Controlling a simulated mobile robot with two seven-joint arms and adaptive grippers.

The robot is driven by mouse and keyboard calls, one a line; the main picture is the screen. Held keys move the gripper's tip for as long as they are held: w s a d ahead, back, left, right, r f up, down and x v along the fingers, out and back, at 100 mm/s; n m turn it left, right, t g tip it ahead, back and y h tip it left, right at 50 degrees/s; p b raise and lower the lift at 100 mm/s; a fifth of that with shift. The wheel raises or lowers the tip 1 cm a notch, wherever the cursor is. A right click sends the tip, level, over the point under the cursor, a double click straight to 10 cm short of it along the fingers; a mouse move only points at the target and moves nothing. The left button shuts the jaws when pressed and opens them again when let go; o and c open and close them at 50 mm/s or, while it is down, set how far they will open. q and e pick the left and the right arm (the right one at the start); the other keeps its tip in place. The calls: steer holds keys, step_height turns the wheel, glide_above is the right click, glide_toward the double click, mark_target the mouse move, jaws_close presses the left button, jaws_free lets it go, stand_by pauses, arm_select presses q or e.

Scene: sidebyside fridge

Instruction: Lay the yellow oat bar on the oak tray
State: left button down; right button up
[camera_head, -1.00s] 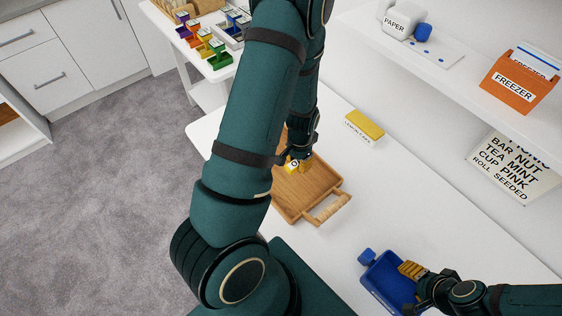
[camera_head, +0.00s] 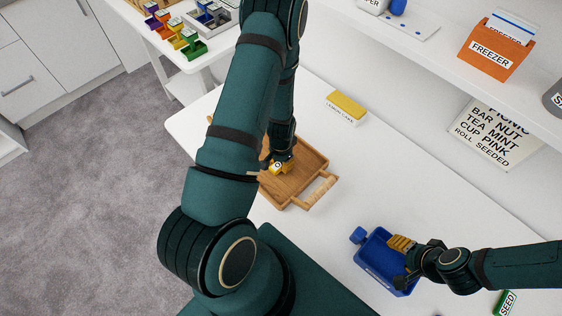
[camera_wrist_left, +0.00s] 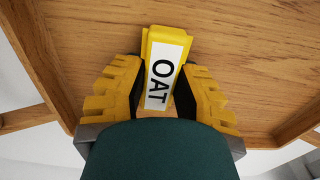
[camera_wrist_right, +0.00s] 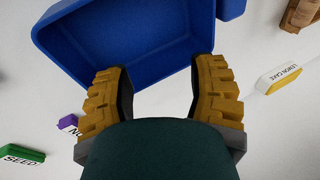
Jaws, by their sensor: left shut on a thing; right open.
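The yellow oat bar (camera_wrist_left: 165,65), with a white OAT label, lies between the fingers of my left gripper (camera_wrist_left: 158,85), which is shut on it. In the left wrist view the wooden floor of the oak tray (camera_wrist_left: 245,50) fills the space behind the bar. In the head view the bar (camera_head: 280,167) is at the oak tray (camera_head: 290,191); whether it touches the tray floor I cannot tell. My left arm hides the tray's left part. My right gripper (camera_wrist_right: 160,90) is open and empty, at the blue bin (camera_wrist_right: 130,50); the bin also shows in the head view (camera_head: 375,262).
A lemon cake box (camera_head: 347,107) stands behind the tray. A green SEED bar (camera_head: 505,303) lies at the lower right. A shelf above holds an orange FREEZER box (camera_head: 492,48). A menu sign (camera_head: 495,132) is on the wall. The white table between tray and bin is clear.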

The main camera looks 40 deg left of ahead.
arm_select(q)
steer(key=shift+f, duration=0.1)
arm_select(e)
steer(key=shift+f, duration=0.2)
arm_select(q)
steer(key=c, duration=0.8)
jaws_free()
steer(key=shift+r, duration=0.2)
arm_select(e)
steer(key=shift+r, duration=0.25)
arm_select(q)
step_height(320, 180, up, 12)
steer(key=p, duration=0.1)
arm_select(e)
steer(key=shift+r, duration=0.55)
arm_select(q)
steer(key=shift+s, duration=0.1)
arm_select(e)
steer(key=shift+s, duration=0.1)
